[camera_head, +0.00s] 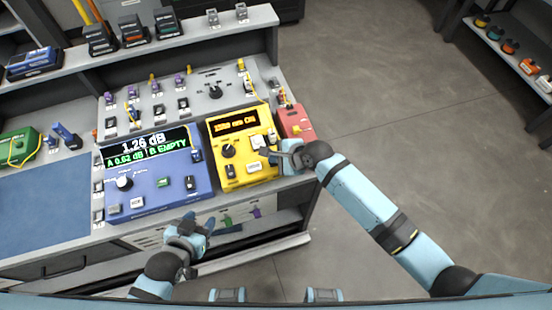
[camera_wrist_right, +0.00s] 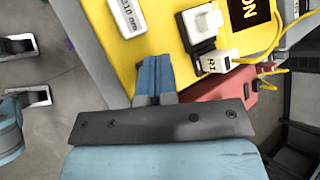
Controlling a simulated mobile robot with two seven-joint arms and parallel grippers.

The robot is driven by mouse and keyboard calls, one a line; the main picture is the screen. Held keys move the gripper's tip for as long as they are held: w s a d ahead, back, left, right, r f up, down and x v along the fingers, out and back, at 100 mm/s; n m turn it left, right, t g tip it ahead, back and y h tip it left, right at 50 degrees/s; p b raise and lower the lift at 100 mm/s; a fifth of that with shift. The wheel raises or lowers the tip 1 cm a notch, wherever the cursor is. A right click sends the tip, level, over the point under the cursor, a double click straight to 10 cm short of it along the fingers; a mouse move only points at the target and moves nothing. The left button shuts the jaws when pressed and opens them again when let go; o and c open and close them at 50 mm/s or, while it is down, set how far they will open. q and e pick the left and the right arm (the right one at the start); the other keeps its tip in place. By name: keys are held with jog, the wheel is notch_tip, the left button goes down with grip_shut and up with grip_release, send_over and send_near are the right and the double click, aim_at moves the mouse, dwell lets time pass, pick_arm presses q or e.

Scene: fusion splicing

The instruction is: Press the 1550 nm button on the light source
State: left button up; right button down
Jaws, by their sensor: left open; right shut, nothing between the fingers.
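The yellow light source (camera_head: 243,146) stands near the right end of the bench, its orange display lit. Its small text is hard to read in the head view. In the right wrist view its yellow face (camera_wrist_right: 160,30) shows a white button (camera_wrist_right: 128,16) with a partly cut label ending in "310 nm", and a white switch (camera_wrist_right: 203,22). I cannot make out a 1550 nm label. My right gripper (camera_head: 270,153) is shut and empty at the right side of the yellow face; its blue fingertips also show in the right wrist view (camera_wrist_right: 155,66). My left gripper (camera_head: 197,226) is open and empty before the bench.
A blue power meter (camera_head: 155,171) reading "1.26 dB" stands left of the light source. A red box (camera_head: 295,122) is close on its right, with yellow fibre nearby. A grey panel (camera_head: 190,95) with knobs and connectors lies behind. Open floor is to the right.

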dwell(0.3)
jog(key=shift+r+p, duration=0.85)
jog(key=shift+p, duration=0.35)
jog(key=shift+r, duration=0.1)
notch_tip(320, 180, up, 3)
jog(key=p, duration=0.3)
jog(key=shift+p, duration=0.3)
jog(key=shift+r, duration=0.95)
jog(key=shift+f, duration=0.1)
